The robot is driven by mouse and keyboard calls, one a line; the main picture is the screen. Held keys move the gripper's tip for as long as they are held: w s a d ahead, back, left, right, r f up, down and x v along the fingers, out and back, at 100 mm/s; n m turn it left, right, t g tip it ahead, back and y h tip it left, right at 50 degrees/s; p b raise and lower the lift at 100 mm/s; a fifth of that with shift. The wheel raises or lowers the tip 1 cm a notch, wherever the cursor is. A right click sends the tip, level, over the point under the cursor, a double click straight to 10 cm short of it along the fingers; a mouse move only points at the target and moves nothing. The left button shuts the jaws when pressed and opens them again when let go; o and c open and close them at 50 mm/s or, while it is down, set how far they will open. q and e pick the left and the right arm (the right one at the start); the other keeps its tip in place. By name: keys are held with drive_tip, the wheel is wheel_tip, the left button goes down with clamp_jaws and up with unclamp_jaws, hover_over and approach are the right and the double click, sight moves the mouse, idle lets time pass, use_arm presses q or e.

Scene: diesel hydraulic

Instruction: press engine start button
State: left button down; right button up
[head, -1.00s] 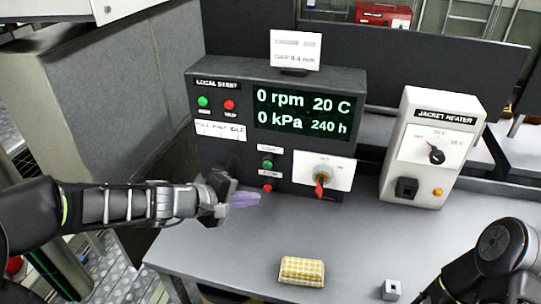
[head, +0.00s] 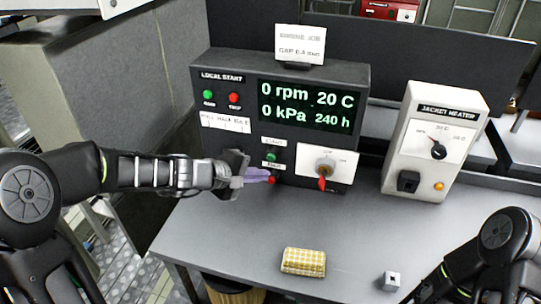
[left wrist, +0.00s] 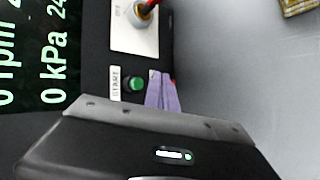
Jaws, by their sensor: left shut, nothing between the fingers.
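The dark control panel (head: 220,112) stands at the back of the bench. Its green start button (head: 271,157) sits under a START label, above a red button (head: 271,180). The green button also shows in the left wrist view (left wrist: 136,84), beside the purple fingers. My left gripper (head: 262,175) is shut and empty, its purple fingertips just below the green button, close to the red one and partly covering it. In the left wrist view the fingers (left wrist: 162,92) are together. I cannot tell whether they touch the panel. My right arm shows at lower right; its gripper is out of view.
A key switch with a red key (head: 322,183) is right of the buttons. The display reads 0 rpm. A white jacket heater box (head: 428,150) stands to the right. A yellow checked cloth (head: 303,262) and small grey cube (head: 391,281) lie on the bench (head: 235,230).

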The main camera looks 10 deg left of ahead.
sight(271, 157)
use_arm(q)
drive_tip(key=shift+w+d, duration=0.15)
drive_tip(key=shift+w, duration=1.5)
idle(0.8)
drive_tip(key=shift+w, duration=0.4)
drive_tip(key=shift+w, duration=0.55)
idle(0.6)
drive_tip(key=shift+s, duration=0.15)
drive_tip(key=shift+s+b, duration=0.6)
drive_tip(key=shift+s, duration=0.2)
drive_tip(key=shift+s, duration=0.1)
